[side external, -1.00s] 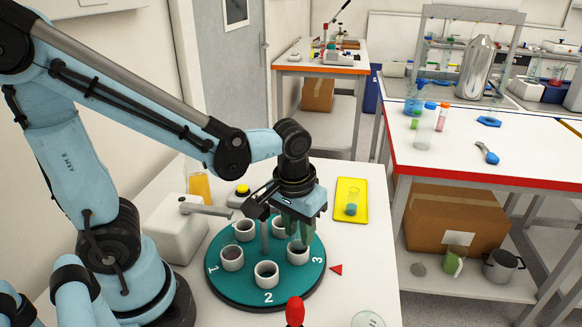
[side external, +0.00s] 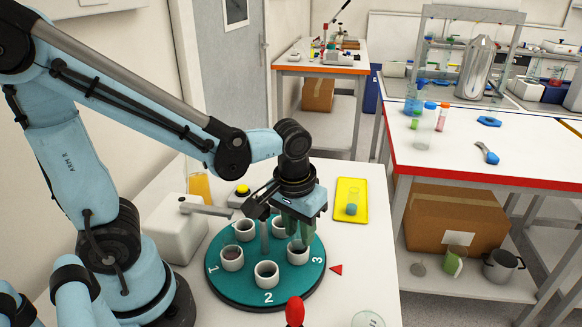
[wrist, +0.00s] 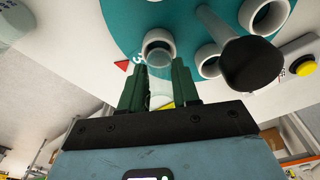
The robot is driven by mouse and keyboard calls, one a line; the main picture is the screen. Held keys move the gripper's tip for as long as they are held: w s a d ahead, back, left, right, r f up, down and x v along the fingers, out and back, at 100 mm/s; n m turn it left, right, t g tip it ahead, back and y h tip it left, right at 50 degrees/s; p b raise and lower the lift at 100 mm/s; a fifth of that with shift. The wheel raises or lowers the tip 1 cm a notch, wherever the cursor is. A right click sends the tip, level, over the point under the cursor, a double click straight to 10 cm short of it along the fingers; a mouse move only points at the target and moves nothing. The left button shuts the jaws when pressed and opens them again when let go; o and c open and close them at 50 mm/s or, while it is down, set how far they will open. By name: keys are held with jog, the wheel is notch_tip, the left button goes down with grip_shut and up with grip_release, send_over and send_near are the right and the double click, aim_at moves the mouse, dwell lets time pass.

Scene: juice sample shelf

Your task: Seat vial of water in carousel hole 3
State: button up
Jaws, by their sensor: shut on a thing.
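The teal carousel (side external: 235,287) carries several white cup-shaped holders and the painted numbers 1, 2 and 3. My gripper (side external: 298,238) points down over the holder beside the number 3 (side external: 298,257). Its green fingers are shut on a clear vial, which shows faintly between the fingertips in the wrist view (wrist: 160,72). The vial looks upright and in line with that holder (wrist: 158,38). Its lower end is at or just inside the mouth; I cannot tell how deep. The fingers hide most of the vial in the side view.
A yellow tray (side external: 345,184) with a small blue-green vial (side external: 352,208) lies right of the carousel. A central post (side external: 264,238) rises near my gripper. A white block with an arm (side external: 175,233), a yellow button (side external: 242,189) and a red knob (side external: 295,310) stand around it.

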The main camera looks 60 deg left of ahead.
aim_at(294, 227)
jog(key=o, duration=1.1)
jog(key=shift+r, duration=0.1)
notch_tip(294, 227, up, 12)
jog(key=s, duration=0.1)
jog(key=a+f+m+t, duration=0.3)
jog(key=f+t, duration=0.2)
jog(key=shift+w+a+t, duration=0.15)
jog(key=shift+w+t, duration=0.25)
jog(key=shift+w, duration=0.05)
